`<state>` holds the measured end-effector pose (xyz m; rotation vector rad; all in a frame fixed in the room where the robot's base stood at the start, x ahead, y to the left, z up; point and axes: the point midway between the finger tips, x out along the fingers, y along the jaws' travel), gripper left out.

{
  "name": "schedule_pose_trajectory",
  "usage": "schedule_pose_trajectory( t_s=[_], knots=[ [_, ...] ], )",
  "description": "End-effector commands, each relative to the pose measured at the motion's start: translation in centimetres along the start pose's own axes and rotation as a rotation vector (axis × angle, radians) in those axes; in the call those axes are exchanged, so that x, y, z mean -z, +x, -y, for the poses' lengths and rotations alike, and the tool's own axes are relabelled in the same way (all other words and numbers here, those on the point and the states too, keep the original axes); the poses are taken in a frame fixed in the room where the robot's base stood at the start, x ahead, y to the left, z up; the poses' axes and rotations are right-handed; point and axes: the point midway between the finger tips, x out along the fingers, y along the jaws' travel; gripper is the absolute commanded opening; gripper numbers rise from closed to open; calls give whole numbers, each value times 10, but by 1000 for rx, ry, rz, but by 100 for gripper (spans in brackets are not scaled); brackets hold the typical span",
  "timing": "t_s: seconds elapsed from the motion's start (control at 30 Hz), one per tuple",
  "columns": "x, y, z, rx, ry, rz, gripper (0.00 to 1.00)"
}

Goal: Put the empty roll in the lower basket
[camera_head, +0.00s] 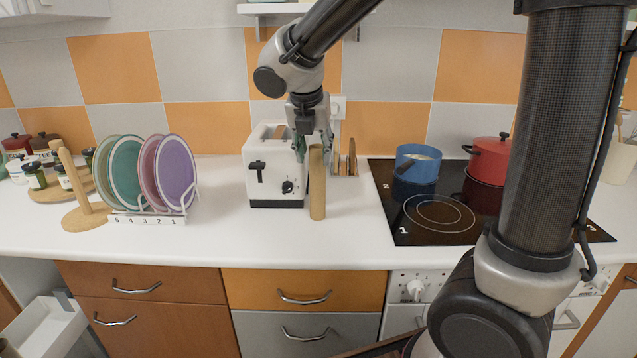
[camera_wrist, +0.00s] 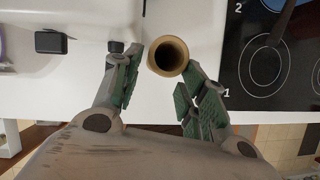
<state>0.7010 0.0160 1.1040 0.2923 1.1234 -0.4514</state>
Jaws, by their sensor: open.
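The empty roll (camera_head: 317,182) is a brown cardboard tube. It stands upright on the white counter, right beside the toaster's front right side. In the wrist view its open round top (camera_wrist: 168,47) faces the camera. My gripper (camera_head: 313,147) is at the roll's top, pointing down. In the wrist view my gripper (camera_wrist: 165,68) is open, with one green-padded finger on each side of the roll's near edge. Whether a finger touches it I cannot tell. A white basket (camera_head: 45,328) shows at the lower left, below counter height. Whether it is the lower one is unclear.
The white toaster (camera_head: 268,165) stands close left of the roll. A plate rack (camera_head: 150,217) and wooden roll holder (camera_head: 85,215) are farther left. The black hob (camera_head: 425,235) with blue and red pots is to the right. Counter in front of the roll is clear.

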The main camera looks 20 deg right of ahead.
Motion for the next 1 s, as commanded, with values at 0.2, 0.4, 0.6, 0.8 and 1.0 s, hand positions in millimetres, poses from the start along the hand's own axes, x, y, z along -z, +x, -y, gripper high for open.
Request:
schedule_pose_trajectory(
  t_s=[0.2, 0.4, 0.6, 0.8, 1.0],
  knots=[
    [-3, 31, 3, 4, 2, -2, 42],
    [-4, 58, 3, 3, 2, -2, 42],
    [-5, 61, 2, 0, 1, 0, 42],
    [-4, 61, 2, 0, 1, 0, 27],
    [-4, 61, 2, 0, 1, 0, 24]
  ],
)
